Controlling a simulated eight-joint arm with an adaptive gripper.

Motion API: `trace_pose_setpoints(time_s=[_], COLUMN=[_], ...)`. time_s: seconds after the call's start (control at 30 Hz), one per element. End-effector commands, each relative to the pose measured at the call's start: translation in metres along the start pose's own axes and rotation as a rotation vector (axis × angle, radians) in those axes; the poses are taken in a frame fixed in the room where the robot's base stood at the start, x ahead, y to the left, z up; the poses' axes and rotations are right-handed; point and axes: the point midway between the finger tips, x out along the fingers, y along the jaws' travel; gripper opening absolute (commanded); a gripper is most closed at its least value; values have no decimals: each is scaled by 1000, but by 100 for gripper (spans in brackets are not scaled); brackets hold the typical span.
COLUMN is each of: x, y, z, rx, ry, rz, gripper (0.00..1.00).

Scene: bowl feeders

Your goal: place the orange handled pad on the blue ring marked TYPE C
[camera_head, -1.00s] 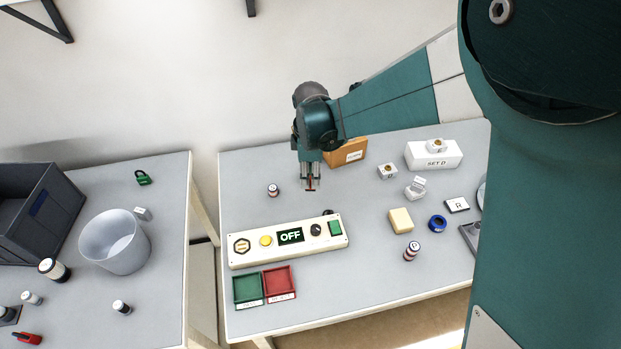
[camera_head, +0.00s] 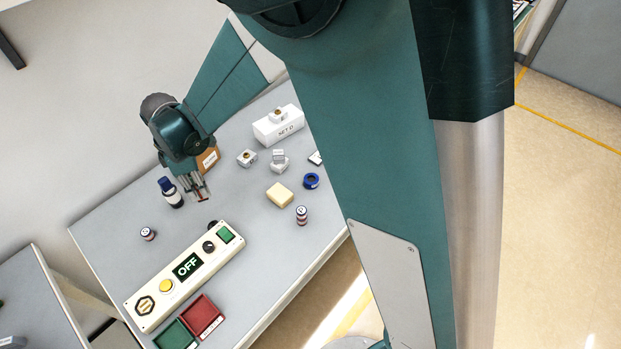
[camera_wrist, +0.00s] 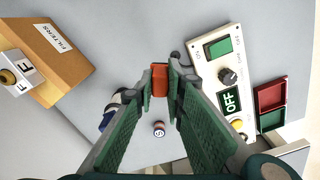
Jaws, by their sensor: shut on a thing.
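My gripper (camera_head: 197,190) is above the bench, between the FILTERS box and the control panel. In the wrist view its green-lined fingers (camera_wrist: 166,82) are shut on a small orange block-like piece, the orange pad (camera_wrist: 160,78), held at the fingertips. The pad's underside and handle shape cannot be made out. In the head view the pad is barely visible at the fingertips. A blue ring (camera_head: 311,181) lies on the bench to the right of my gripper, beyond the yellow block, apart from the pad. Its marking is too small to read.
A yellow block (camera_head: 279,195) and a small striped can (camera_head: 301,215) stand near the ring.

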Motion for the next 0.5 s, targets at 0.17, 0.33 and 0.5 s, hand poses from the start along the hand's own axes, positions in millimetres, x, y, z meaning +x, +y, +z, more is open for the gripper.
trace_pose_setpoints(time_s=[0.17, 0.33, 0.5], x=[-4, -8, -11], y=[10, 16, 20], z=[48, 92, 135], rx=[136, 264, 392], ry=[0, 0, 0], rz=[0, 0, 0], gripper=[1, 1, 1])
